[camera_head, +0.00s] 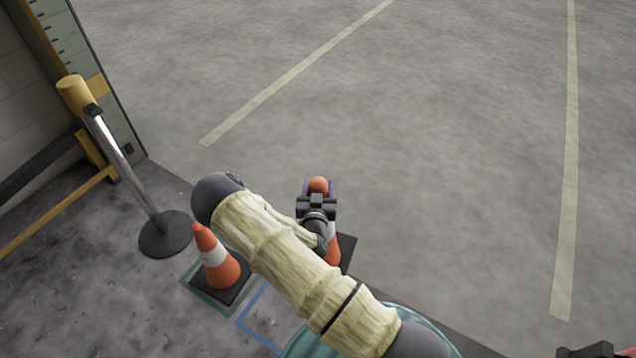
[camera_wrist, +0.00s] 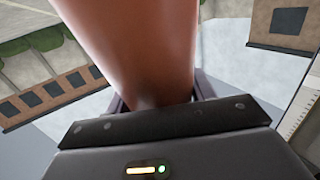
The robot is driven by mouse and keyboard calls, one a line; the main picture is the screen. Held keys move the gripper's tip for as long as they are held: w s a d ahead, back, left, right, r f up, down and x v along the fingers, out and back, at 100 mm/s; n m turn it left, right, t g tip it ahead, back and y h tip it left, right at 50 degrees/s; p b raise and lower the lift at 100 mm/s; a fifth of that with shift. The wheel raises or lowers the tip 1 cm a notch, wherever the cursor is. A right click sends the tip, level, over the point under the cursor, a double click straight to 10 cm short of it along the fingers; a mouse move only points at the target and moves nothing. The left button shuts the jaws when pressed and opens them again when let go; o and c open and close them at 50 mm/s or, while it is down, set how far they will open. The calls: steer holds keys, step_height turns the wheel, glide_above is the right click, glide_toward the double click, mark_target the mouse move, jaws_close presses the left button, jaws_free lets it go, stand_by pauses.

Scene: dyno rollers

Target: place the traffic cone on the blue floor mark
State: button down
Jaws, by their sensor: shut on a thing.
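My gripper (camera_head: 318,190) is shut on the top of an orange traffic cone (camera_head: 333,250). The cone's orange tip shows between the fingers, and part of its striped body and black base shows below, partly hidden by my arm. I cannot tell whether its base touches the floor. In the wrist view the cone (camera_wrist: 135,45) fills the middle, between the fingers. The blue floor mark (camera_head: 245,319) is an outline on the dark floor, below and left of the held cone, partly hidden by my arm.
A second orange cone (camera_head: 216,262) stands on a green floor mark (camera_head: 190,283), left of the blue mark. The pale floor beyond is open.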

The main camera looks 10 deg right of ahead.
steer(key=s+r+n+y+p, duration=0.1)
steer(key=s+r+p, duration=0.3)
steer(key=r+p, duration=0.7)
steer(key=s+r+n+t+y+p, duration=0.1)
steer(key=s+r+y+p, duration=0.3)
steer(key=r+p, duration=0.6)
steer(key=s+n+p, duration=0.1)
steer(key=p, duration=0.5)
steer(key=shift+s+a+r+n, duration=0.2)
steer(key=shift+r+n, duration=0.1)
steer(key=shift+r, duration=0.1)
steer(key=shift+d, duration=0.1)
